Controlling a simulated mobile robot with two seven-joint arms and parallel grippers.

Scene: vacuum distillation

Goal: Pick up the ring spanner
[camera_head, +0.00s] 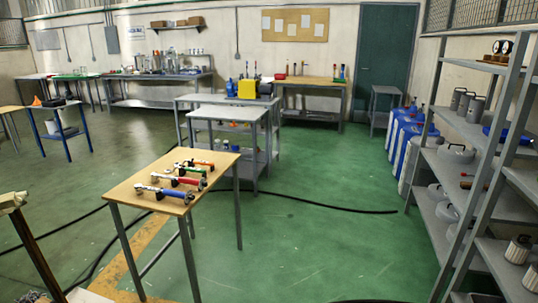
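A small wooden-topped table (212,184) with grey legs stands in front of me, left of the middle. Several metal tools with coloured grips lie side by side across it. From back to front I see an orange-grip tool (201,164), a green-grip tool (194,170), a red-grip tool (187,181) and a blue-grip tool (171,192). They are too small to tell which one is the ring spanner. Neither of my grippers is in view.
Grey metal shelves (466,130) with canisters stand along the right. Blue-and-white drums (405,140) stand beyond them. A grey bench (228,113) stands behind the tool table. A black hose (310,204) crosses the green floor. Floor right of the tool table is clear.

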